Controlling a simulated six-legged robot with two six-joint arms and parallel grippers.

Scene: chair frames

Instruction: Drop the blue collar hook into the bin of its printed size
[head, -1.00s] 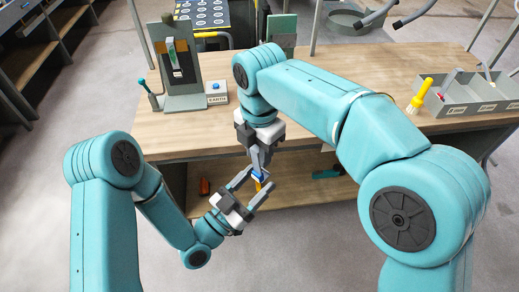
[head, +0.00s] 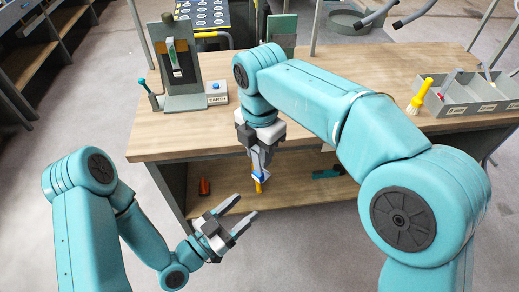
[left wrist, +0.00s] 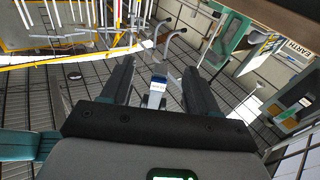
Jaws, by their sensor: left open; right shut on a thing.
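My right gripper (head: 260,160) points down in front of the table edge and is shut on the blue collar hook (head: 260,177). The hook's blue part is at the fingertips and a yellow part hangs below. My left gripper (head: 246,205) is open and empty, below and left of it, apart from the hook. In the left wrist view a blue piece with a white printed label (left wrist: 156,91) shows between my open fingers; the print is too small to read. The grey bins (head: 470,103) stand on the table at the right, with small labels on their fronts, unreadable here.
A yellow-handled brush (head: 420,94) lies left of the bins. A red tool (head: 204,187) and a teal tool (head: 327,173) lie on the lower shelf. The middle tabletop is mostly clear.

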